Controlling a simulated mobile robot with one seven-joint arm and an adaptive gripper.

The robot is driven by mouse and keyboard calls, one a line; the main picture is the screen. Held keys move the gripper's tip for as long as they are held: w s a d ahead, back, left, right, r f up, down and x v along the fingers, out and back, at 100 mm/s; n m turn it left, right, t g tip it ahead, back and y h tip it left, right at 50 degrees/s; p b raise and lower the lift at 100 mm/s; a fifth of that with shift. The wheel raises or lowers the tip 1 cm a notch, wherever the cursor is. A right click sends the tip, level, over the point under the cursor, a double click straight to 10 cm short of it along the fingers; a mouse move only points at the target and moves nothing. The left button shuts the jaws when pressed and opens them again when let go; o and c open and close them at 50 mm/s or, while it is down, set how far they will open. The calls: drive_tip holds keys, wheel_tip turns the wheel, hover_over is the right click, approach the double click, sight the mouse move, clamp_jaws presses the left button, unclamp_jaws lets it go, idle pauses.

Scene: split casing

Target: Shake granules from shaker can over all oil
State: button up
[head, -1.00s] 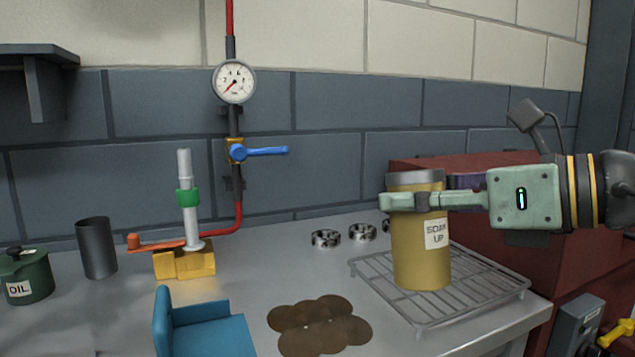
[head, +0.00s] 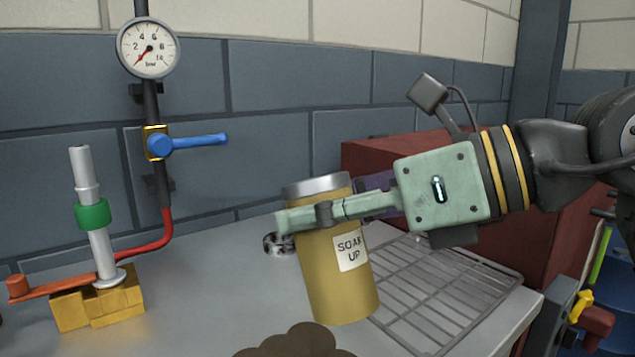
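The shaker can (head: 335,275) is yellow with a grey lid and a white "SOAK UP" label. My gripper (head: 315,215) is shut around its upper part, coming from the right. The can is upright with a slight tilt, between the wire rack and the oil; I cannot tell how far its base is above the bench. The brown oil patch (head: 295,343) shows at the bottom edge, and its near part is cut off. No granules show on its visible part.
A wire rack (head: 455,290) lies on the grey bench at right. A bearing ring (head: 276,243) sits behind the can. At left stand a yellow block (head: 100,303) with a white post and a pipe with a blue valve lever (head: 190,142). A red box (head: 400,155) is behind the arm.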

drive_tip(key=f+g+h+p, duration=0.1)
drive_tip(key=p, duration=0.1)
drive_tip(key=f+m+g+h+p, duration=0.1)
drive_tip(key=p, duration=0.1)
drive_tip(key=shift+s+d+f+h, duration=0.2)
drive_tip(key=shift+s+h, duration=0.1)
drive_tip(key=f+m+g+h+p, duration=0.1)
drive_tip(key=f+g+h+p, duration=0.2)
drive_tip(key=f+g+p, duration=0.1)
drive_tip(key=f, duration=0.1)
drive_tip(key=f+m+g+h+p, duration=0.1)
drive_tip(key=f+g+h+p, duration=0.1)
drive_tip(key=g, duration=0.1)
drive_tip(key=shift+s+d+f+m+h+p, duration=0.25)
drive_tip(key=shift+s+m+h+p, duration=0.05)
drive_tip(key=shift+s, duration=0.05)
drive_tip(key=shift+f+m+g+h, duration=0.3)
drive_tip(key=shift+f+g+h, duration=0.3)
drive_tip(key=shift+f+g, duration=0.35)
drive_tip(key=shift+s+d, duration=0.1)
drive_tip(key=shift+d, duration=0.05)
